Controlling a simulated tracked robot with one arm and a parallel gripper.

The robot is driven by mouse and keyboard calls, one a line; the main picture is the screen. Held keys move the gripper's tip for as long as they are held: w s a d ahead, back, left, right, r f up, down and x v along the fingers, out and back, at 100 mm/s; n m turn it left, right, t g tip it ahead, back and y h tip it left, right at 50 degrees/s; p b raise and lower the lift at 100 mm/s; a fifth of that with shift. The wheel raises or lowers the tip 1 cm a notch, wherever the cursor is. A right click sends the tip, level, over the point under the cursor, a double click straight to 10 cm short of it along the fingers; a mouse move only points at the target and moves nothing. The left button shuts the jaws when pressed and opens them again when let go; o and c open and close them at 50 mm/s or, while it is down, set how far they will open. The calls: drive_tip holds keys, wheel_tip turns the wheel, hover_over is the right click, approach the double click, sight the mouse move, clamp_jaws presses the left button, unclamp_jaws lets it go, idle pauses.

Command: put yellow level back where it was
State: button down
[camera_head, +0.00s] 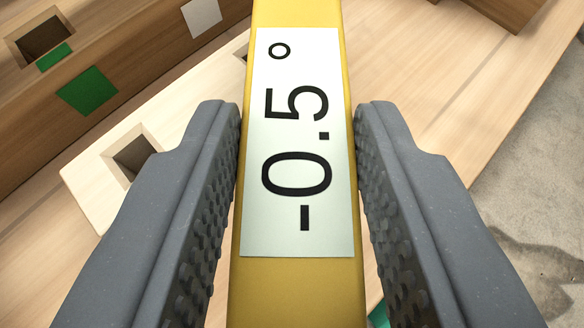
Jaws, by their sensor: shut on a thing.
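The yellow level (302,290) runs up the middle of the view, from the bottom edge to the top edge. A pale label (272,75) on it reads "-0.5°", turned sideways. My gripper (298,135) has one grey, studded finger on each side of the level and is shut on it. The ends of the level are out of view. I cannot tell whether its underside touches the wood below.
Light wooden boards (430,85) lie below, with a square hole (130,155) at left. Grey concrete floor (545,190) shows at right.

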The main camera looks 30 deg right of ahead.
drive_tip(key=shift+f+b, duration=0.55)
drive_tip(key=shift+b, duration=0.5)
drive_tip(key=c, duration=1.1)
unclamp_jaws()
drive_tip(key=shift+o, duration=0.2)
drive_tip(key=shift+r, duration=0.1)
drive_tip(key=shift+r+p, duration=0.65)
drive_tip(key=shift+p, duration=0.45)
drive_tip(key=v, duration=1.2)
drive_tip(key=shift+f, duration=0.2)
